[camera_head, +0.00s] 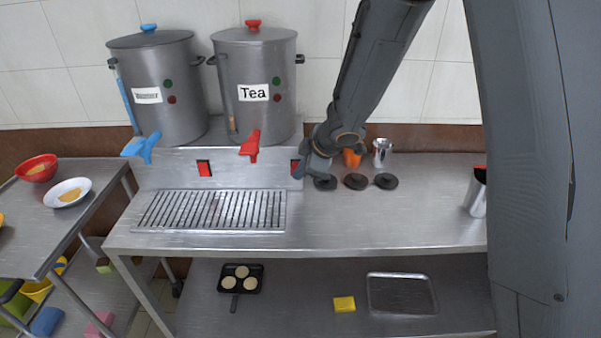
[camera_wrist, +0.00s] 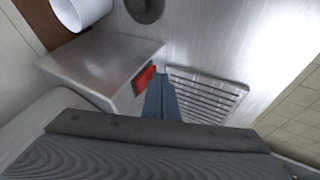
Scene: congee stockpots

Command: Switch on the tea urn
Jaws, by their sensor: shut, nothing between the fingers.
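The tea urn (camera_head: 255,115) is a grey metal pot with a red lid knob, a "Tea" label and a red tap (camera_head: 250,146). It has a green and a red light on its side. It stands on a raised metal stand (camera_head: 170,174) with two red switches on the front. The right switch (camera_head: 295,167) is below and right of the tea urn and is partly hidden by my gripper in the head view. My gripper (camera_head: 302,170) is shut and empty at this switch. In the wrist view, my fingertips (camera_wrist: 158,82) overlap the switch's (camera_wrist: 144,80) edge; contact cannot be told.
A second urn (camera_head: 165,100) with a blue tap stands left, above the left red switch (camera_head: 204,168). A drip grate (camera_head: 212,210) lies in front of the stand. Dark round lids (camera_head: 355,181), an orange item (camera_head: 351,159) and a metal cup (camera_head: 382,152) are right of my gripper.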

